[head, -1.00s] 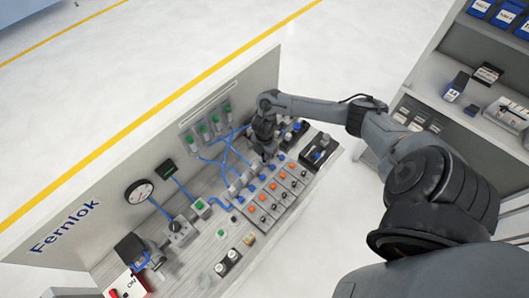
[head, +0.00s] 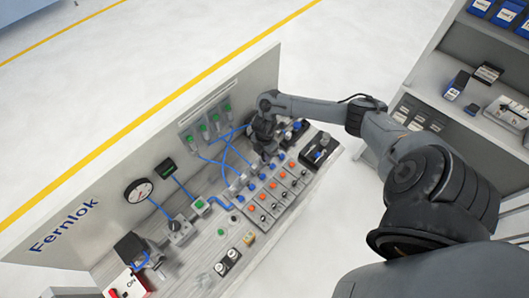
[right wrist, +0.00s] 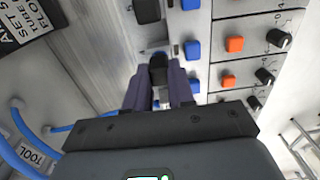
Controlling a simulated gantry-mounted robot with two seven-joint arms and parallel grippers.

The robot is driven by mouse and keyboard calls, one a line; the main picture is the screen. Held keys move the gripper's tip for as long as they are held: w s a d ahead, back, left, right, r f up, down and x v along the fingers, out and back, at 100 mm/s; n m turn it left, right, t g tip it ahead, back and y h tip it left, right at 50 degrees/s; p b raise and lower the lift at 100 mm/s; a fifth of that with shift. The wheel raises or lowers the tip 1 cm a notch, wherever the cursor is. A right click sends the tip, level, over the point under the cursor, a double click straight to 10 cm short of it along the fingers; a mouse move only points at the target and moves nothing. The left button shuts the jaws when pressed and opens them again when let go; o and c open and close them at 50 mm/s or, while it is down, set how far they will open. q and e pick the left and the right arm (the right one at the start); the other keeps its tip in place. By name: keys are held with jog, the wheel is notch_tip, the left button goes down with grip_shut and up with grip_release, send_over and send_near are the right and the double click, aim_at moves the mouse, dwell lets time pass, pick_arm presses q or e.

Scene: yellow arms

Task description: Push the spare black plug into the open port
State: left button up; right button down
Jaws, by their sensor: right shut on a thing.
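My right gripper (head: 265,155) is low over the bench panel, beside the row of blue fittings, and its fingertips are hard to make out in the head view. In the right wrist view its two fingers (right wrist: 158,82) are shut on a small black plug (right wrist: 158,70). The plug's far end is at a grey metal fitting in the panel. I cannot tell whether it is inside a port or only against it, and the port opening is hidden. My left gripper is not in view.
Blue fittings (right wrist: 193,50) stand close right of the fingers, with orange buttons (right wrist: 235,44) and black knobs (right wrist: 278,40) beyond. A black block (right wrist: 147,10) lies ahead. Blue tubes (head: 217,150) cross the panel left of the gripper. Shelves (head: 430,85) stand at the right.

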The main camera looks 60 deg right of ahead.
jog(key=shift+f+b, duration=0.4)
jog(key=shift+f, duration=0.3)
jog(key=c, duration=0.9)
grip_release()
jog(key=shift+r, duration=0.1)
jog(key=shift+r+p, duration=0.6)
jog(key=shift+p, duration=0.1)
notch_tip(320, 180, up, 8)
jog(key=p, duration=0.7)
jog(key=shift+f+p, duration=0.1)
jog(key=shift+p, duration=0.25)
